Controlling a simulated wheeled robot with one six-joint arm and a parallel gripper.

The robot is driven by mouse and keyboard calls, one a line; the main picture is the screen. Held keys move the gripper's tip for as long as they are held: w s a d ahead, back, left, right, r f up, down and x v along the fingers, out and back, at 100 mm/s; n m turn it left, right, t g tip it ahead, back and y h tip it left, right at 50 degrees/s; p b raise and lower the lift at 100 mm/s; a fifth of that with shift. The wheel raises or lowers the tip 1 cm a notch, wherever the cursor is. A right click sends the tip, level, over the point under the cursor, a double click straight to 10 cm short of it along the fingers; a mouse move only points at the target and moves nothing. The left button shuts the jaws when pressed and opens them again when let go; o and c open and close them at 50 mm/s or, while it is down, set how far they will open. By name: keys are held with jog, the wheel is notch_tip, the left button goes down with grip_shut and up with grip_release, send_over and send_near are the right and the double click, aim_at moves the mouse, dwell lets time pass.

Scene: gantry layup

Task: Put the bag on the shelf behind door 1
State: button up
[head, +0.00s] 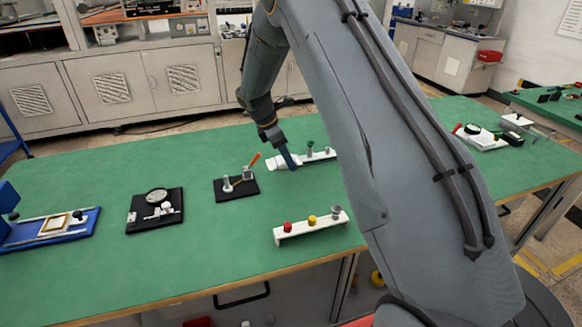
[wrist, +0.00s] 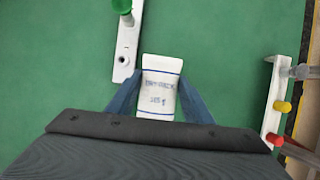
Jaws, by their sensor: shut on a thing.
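The bag (wrist: 161,70) is a small white packet with blue print reading like "DRY PACK", seen in the wrist view. My gripper (wrist: 160,90) is shut on it, one blue finger on each side. In the head view the bag (head: 274,163) is a white shape at my gripper (head: 289,160), low over the green table; I cannot tell whether it touches the top. No shelf or door marked 1 can be made out. Grey cabinets with vented doors (head: 112,88) stand at the back, shut, their labels unreadable.
A white strip with pegs (head: 318,154) lies right beside the bag. A white rack with red and yellow knobs (head: 311,225) stands nearer. Black fixtures (head: 155,210) and a blue tray (head: 50,229) lie left on the green table (head: 90,165). The table's back left is clear.

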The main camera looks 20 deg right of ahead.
aim_at(287, 178)
jog(key=shift+f+p, duration=0.65)
jog(key=shift+f, duration=1.75)
jog(key=o, duration=0.8)
jog(key=shift+f, duration=0.1)
